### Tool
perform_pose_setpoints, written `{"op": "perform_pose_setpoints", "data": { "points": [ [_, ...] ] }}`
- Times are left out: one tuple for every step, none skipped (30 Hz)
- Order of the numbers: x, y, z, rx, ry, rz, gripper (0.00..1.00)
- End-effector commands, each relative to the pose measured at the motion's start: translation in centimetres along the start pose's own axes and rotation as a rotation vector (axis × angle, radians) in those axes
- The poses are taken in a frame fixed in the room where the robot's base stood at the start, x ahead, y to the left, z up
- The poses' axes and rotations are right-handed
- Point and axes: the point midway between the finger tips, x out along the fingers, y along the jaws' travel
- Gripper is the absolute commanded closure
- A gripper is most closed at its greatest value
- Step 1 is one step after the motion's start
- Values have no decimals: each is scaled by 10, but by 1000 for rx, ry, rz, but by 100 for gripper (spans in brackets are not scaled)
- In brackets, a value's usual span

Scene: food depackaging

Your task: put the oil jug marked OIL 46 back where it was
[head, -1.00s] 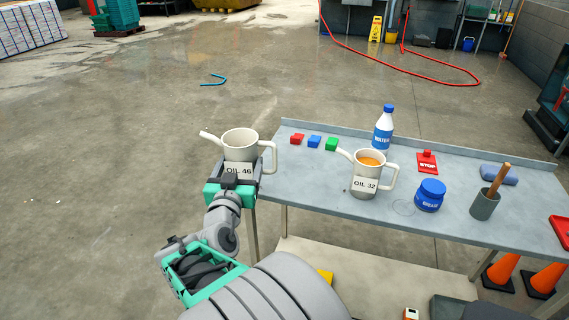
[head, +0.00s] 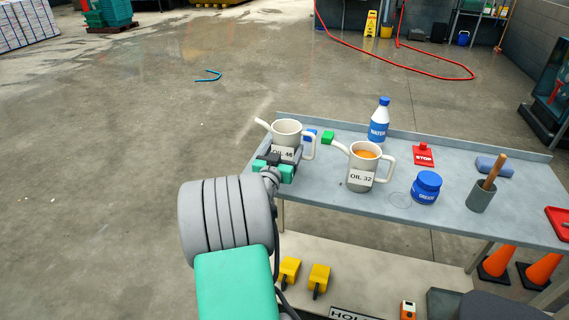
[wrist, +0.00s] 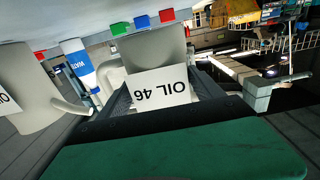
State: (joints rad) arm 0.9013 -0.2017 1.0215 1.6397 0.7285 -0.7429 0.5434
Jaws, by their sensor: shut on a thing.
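The oil jug marked OIL 46 (head: 287,133) is a pale jug with a spout to the left and a handle to the right. My gripper (head: 279,158) is shut on it, and it looks upright at the left end of the grey table (head: 298,188). I cannot tell whether its base touches the tabletop. In the wrist view the OIL 46 label (wrist: 161,88) shows upside down between my fingers. The OIL 32 jug (head: 362,170), with orange liquid inside, stands just to the right of it.
A green block (head: 328,138) and a blue block (head: 311,134) lie behind the held jug. A faint ring marks the tabletop left of the jar.

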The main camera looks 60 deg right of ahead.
Motion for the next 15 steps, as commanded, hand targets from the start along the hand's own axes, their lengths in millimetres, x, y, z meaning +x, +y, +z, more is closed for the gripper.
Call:
{"op": "perform_pose_setpoints", "data": {
  "points": [
    [4, -1, 3, 1, 4, 0, 89],
    [6, -1, 7, 1, 3, 0, 89],
    [8, -1, 12, 0, 3, 0, 89],
    [7, -2, 19, -1, 2, 0, 89],
    [7, -1, 25, -2, 2, -1, 89],
    [7, -2, 32, -2, 2, 0, 89],
    [7, -2, 35, -1, 3, 0, 89],
    [7, -2, 36, 0, 4, -1, 89],
    [7, -2, 36, 1, 5, -1, 89],
    [7, -2, 35, 1, 5, 0, 89],
    [7, -2, 34, 1, 6, 0, 89],
    [7, -2, 34, 1, 5, 0, 89],
    [7, -2, 34, 1, 5, 0, 89],
    [7, -2, 34, 1, 5, 0, 89],
    [6, -2, 35, 1, 5, 0, 89]
  ]
}}
